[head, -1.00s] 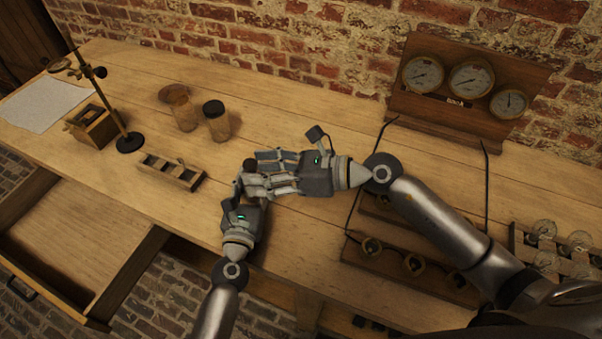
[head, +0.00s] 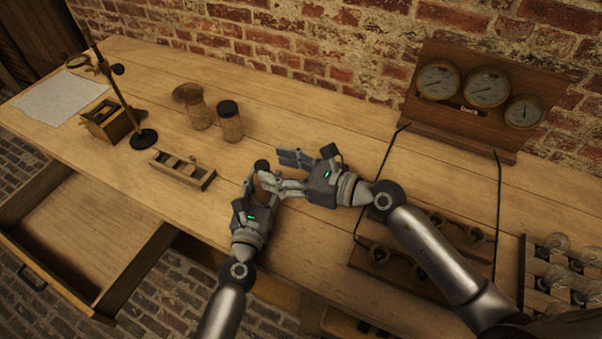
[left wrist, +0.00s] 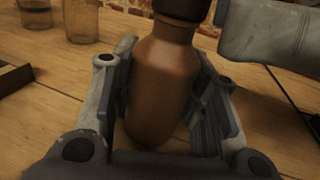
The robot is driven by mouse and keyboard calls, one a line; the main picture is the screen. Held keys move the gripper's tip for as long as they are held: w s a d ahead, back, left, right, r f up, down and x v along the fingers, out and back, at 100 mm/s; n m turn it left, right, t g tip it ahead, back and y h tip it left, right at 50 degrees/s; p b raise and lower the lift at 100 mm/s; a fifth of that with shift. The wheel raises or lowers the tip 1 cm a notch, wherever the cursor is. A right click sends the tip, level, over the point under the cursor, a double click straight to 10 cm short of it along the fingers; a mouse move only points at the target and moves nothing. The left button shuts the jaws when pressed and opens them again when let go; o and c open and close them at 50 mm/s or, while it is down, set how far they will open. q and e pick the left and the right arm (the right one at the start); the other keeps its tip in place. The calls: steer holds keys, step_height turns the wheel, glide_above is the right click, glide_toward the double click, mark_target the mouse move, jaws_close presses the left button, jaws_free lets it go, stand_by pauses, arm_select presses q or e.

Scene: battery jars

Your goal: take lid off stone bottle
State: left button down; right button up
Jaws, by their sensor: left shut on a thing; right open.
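The stone bottle (left wrist: 160,85) is a brown, smooth jar with a narrowed neck, standing upright or nearly so on the table. Its dark lid (head: 261,165) sits on top and also shows at the upper edge of the left wrist view (left wrist: 183,8). My left gripper (head: 254,186) is shut around the bottle's body, with a finger on each side in the left wrist view. My right gripper (head: 280,170) is open, just right of the lid, its fingers pointing left toward it. I cannot tell whether they touch the lid. The fingers hide much of the bottle in the head view.
Two glass jars (head: 230,122) (head: 199,115) stand behind left. A small wooden rack (head: 183,170) lies left, by a stand (head: 143,138). A gauge panel (head: 480,95) stands at the back right. An open drawer (head: 90,235) juts out front left. Open table lies behind the grippers.

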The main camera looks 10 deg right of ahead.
mark_target(258, 163)
steer(key=shift+x, duration=2.35)
jaws_close()
steer(key=shift+r, duration=0.1)
steer(key=shift+r, duration=0.95)
steer(key=shift+r, duration=0.15)
